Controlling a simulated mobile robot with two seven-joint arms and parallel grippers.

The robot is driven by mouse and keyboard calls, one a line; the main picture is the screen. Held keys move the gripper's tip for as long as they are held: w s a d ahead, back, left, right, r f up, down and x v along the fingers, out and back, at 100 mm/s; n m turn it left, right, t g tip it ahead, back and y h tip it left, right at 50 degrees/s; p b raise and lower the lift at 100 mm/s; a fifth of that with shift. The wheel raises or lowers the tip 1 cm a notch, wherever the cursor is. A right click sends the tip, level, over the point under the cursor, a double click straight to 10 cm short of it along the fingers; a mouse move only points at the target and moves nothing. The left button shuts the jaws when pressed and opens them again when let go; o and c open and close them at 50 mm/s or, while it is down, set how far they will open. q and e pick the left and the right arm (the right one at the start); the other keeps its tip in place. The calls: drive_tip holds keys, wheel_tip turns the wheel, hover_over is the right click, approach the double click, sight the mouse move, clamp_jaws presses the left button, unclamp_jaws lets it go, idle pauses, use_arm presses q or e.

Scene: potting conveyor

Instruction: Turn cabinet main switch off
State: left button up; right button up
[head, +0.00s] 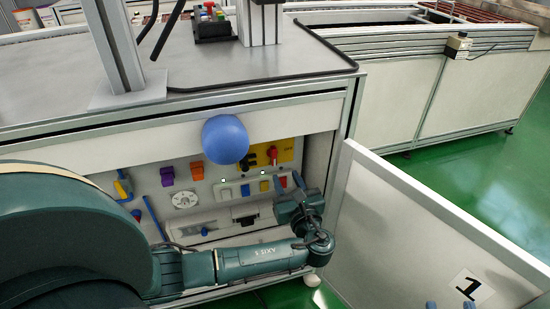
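The open cabinet under the bench shows a yellow plate (285,152) at its upper right, with a red rotary switch (272,155) that looks like the main switch. The red handle looks roughly upright; its exact setting is too small to read. My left gripper (289,184) is in front of the cabinet's right side, below the red switch and apart from it. Its fingers look spread and hold nothing. Two small blue tips at the bottom edge look like the fingertips of my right gripper (451,305), apart and in front of the door; the rest is out of frame.
The white cabinet door (400,225) stands swung open at the right, close to my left wrist. A blue ball (225,139) covers part of the cabinet's upper edge. Coloured switches and a white round dial (184,199) fill the panel to the left.

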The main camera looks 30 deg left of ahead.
sight(275, 154)
use_arm(q)
drive_tip(key=b+x, duration=0.3)
drive_tip(key=x, duration=0.6)
drive_tip(key=shift+w+a+f, duration=0.15)
drive_tip(key=shift+w+a, duration=0.35)
drive_tip(key=shift+a, duration=0.05)
use_arm(e)
drive_tip(key=shift+w+a+m+y, duration=0.2)
drive_tip(key=shift+a+m+y, duration=0.1)
drive_tip(key=shift+a+m, duration=0.1)
use_arm(q)
drive_tip(key=shift+c, duration=0.6)
use_arm(e)
drive_tip(key=shift+r, duration=0.1)
use_arm(q)
drive_tip(key=c, duration=0.7)
use_arm(e)
drive_tip(key=shift+d, duration=0.1)
